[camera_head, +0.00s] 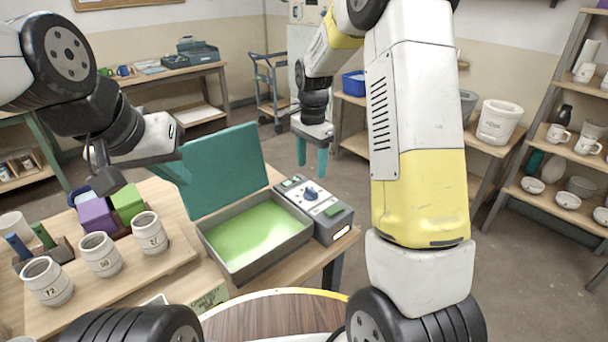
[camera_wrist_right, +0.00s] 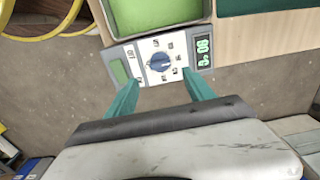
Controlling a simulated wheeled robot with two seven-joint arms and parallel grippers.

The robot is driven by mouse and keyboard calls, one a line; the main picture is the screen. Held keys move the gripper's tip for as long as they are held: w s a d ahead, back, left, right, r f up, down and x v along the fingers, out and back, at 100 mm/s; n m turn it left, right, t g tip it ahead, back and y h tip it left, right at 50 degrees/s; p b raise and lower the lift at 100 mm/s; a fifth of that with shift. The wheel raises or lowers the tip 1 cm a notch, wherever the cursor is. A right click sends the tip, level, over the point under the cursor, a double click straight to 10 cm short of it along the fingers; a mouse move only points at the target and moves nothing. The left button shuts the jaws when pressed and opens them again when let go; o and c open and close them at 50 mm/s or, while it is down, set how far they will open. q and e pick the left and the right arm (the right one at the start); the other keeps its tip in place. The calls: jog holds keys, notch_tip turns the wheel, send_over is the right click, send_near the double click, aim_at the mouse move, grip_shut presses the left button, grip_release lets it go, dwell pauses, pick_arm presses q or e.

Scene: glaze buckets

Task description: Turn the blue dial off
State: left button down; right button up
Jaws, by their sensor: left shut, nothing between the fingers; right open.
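The blue dial (camera_head: 310,194) sits on the pale top panel of a grey control box (camera_head: 331,212) joined to the right side of an open tray of green glaze. The right wrist view shows the dial (camera_wrist_right: 159,62) with a small pointer mark and several labels around it. My right gripper (camera_head: 311,165) is open above and behind the box in the head view. In the wrist view its teal fingertips (camera_wrist_right: 161,84) lie apart below the dial, with nothing between them. My left gripper (camera_head: 178,172) is shut and empty, left of the tray's raised teal lid (camera_head: 221,172).
The box has a green-digit display (camera_wrist_right: 203,52) and a green panel (camera_wrist_right: 119,71). The green-filled tray (camera_head: 257,262) is beside it. Several white labelled jars (camera_head: 101,255) and purple and green blocks (camera_head: 97,216) stand at left. Floor is open behind the box.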

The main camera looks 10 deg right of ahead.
aim_at(311, 189)
notch_tip(311, 189, down, 8)
jog(key=shift+f, duration=0.1)
dwell(0.4)
grip_shut()
